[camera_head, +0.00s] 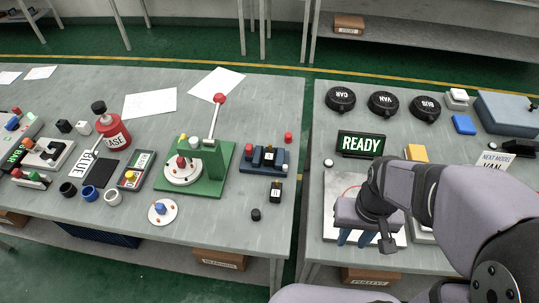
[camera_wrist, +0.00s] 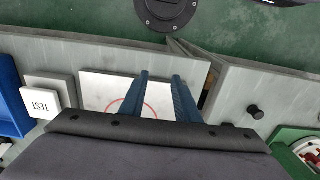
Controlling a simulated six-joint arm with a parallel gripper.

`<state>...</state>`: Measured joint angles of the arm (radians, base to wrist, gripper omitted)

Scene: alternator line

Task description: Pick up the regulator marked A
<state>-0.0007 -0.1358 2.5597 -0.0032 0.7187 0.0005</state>
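Two small dark blocks with pale labels could be regulators. One (camera_head: 269,156) sits in the blue rack (camera_head: 253,166) on the left table, and one (camera_head: 276,193) stands on the tabletop in front of it. Their letters are too small to read, so I cannot tell which is A. My gripper (camera_head: 354,238) points down over the white plate with a red circle on the right table. In the wrist view its two blue fingers (camera_wrist: 161,100) are apart with nothing between them. Neither dark block is clearly visible in the wrist view.
A green fixture (camera_head: 196,165) with a tall red-knobbed lever stands left of the blue rack. A small black knob (camera_head: 256,214) stands near the front edge. A gap separates the two tables. A READY display (camera_head: 361,144) stands behind my gripper.

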